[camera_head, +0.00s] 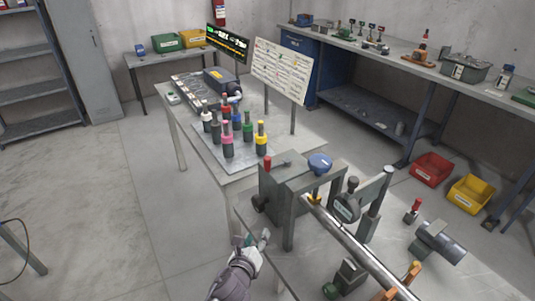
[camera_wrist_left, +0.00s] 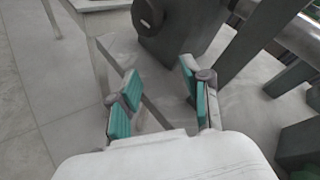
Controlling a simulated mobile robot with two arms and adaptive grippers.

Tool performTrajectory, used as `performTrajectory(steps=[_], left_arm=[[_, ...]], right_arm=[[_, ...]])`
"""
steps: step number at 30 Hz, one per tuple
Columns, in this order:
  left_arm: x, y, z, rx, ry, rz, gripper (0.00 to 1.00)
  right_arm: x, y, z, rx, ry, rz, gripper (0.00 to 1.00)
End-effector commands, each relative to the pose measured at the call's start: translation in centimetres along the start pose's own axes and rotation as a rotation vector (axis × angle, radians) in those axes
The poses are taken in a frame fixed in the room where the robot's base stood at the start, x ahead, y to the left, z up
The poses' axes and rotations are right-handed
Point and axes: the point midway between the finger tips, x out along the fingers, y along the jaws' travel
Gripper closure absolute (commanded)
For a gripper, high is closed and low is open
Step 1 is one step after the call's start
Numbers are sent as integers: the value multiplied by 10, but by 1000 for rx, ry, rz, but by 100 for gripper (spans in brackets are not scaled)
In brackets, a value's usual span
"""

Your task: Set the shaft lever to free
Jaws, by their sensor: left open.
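A grey machine frame (camera_head: 285,185) stands at the front of the near table with a horizontal steel shaft (camera_head: 355,248) running from it to the lower right. A red-tipped lever (camera_head: 268,164) stands on the frame's left top, beside a blue knob (camera_head: 320,163). I cannot tell which handle is the shaft lever. Orange handles (camera_head: 405,280) sit by the shaft at the bottom right. My left gripper (camera_head: 258,239) is open and empty, left of and below the frame. In the left wrist view its teal-padded fingers (camera_wrist_left: 158,92) are apart, near a dark round part (camera_wrist_left: 148,14). My right gripper is out of view.
Several coloured-topped tools (camera_head: 235,132) stand on a plate on the table behind. A sign board (camera_head: 282,70) rises there. Red (camera_head: 432,169) and yellow (camera_head: 471,194) bins lie on the floor at right. Floor at left is clear.

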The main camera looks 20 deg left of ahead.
Motion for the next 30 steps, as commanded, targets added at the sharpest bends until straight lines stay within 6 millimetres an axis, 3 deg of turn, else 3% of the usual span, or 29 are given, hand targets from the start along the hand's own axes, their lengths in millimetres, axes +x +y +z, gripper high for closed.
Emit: performTrajectory(steps=[1,3,7,11,14,30], left_arm=[[-6,-24,41,120,-75,-33,52],[-15,-48,82,282,-168,-54,52],[-29,-73,126,475,-279,-58,52],[-31,-82,141,541,-318,-54,52],[-22,-84,145,546,-320,-53,52],[78,-97,172,538,-316,-54,52]], right_arm=[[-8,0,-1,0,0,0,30],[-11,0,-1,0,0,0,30],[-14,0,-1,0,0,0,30],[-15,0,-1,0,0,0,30],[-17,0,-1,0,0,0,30],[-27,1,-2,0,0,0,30]])
